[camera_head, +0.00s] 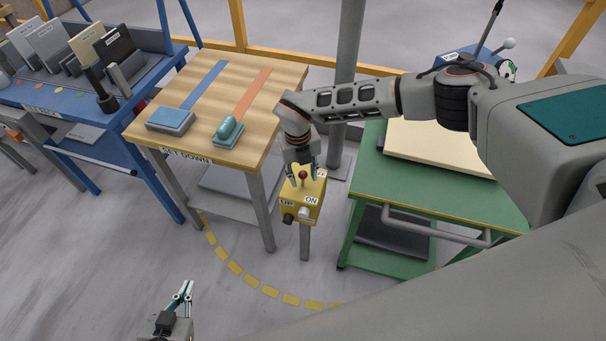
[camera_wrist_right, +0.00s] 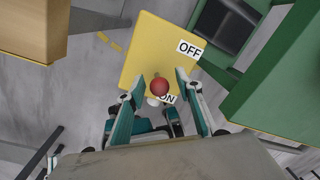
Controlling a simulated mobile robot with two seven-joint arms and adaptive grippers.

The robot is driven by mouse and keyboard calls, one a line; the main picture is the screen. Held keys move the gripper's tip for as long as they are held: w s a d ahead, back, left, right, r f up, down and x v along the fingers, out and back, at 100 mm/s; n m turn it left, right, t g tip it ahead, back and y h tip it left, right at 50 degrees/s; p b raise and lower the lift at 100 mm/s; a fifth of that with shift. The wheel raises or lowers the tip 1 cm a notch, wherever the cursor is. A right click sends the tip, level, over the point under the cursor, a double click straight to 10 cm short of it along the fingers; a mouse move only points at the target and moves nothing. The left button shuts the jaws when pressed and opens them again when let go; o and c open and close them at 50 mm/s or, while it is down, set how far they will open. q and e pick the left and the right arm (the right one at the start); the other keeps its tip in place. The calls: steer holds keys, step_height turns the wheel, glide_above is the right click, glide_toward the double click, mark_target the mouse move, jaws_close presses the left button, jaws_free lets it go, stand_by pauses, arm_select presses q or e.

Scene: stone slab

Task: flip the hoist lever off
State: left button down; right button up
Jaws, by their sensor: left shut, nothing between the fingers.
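A yellow control box (camera_head: 312,208) stands on a post between the wooden table and the green cart. The hoist lever's red ball knob (camera_head: 303,175) shows on top of it. In the right wrist view the red knob (camera_wrist_right: 159,86) sits by the ON label (camera_wrist_right: 168,99); the OFF label (camera_wrist_right: 189,49) is at the box's far edge. My right gripper (camera_head: 302,166) is over the box, fingers open. In its wrist view the gripper (camera_wrist_right: 160,82) has a finger on each side of the knob, with gaps. My left gripper (camera_head: 186,287) is shut and empty, low over the floor.
The green cart (camera_head: 455,205) is close on the right. A grey column (camera_head: 347,50) rises behind. Floor in front is clear.

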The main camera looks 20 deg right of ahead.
steer(key=shift+c, duration=0.2)
